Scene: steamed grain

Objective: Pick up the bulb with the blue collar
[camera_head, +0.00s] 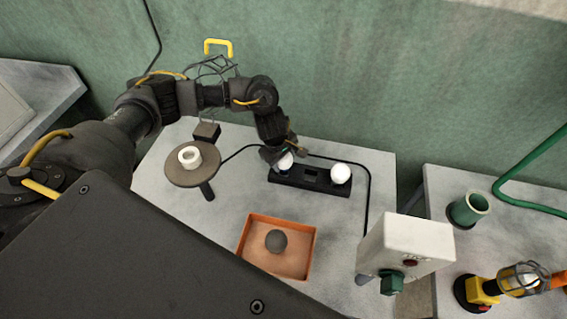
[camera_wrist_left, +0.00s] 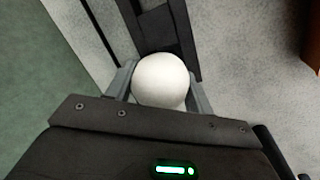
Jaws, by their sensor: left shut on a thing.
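A white round bulb (camera_wrist_left: 160,81) sits between the two fingers of my left gripper (camera_wrist_left: 160,88) in the left wrist view, with a finger against each side. In the head view my left gripper (camera_head: 284,155) is shut on this bulb (camera_head: 286,162) at the left end of a black holder (camera_head: 311,188). A small bit of blue shows beside the bulb there; the rest of its collar is hidden. A second white bulb (camera_head: 340,173) stands at the right end of the holder, clear of the gripper. My right gripper is not in view.
A white box (camera_head: 405,240) with a green knob stands at right, near a green cup (camera_head: 469,208) and lamp.

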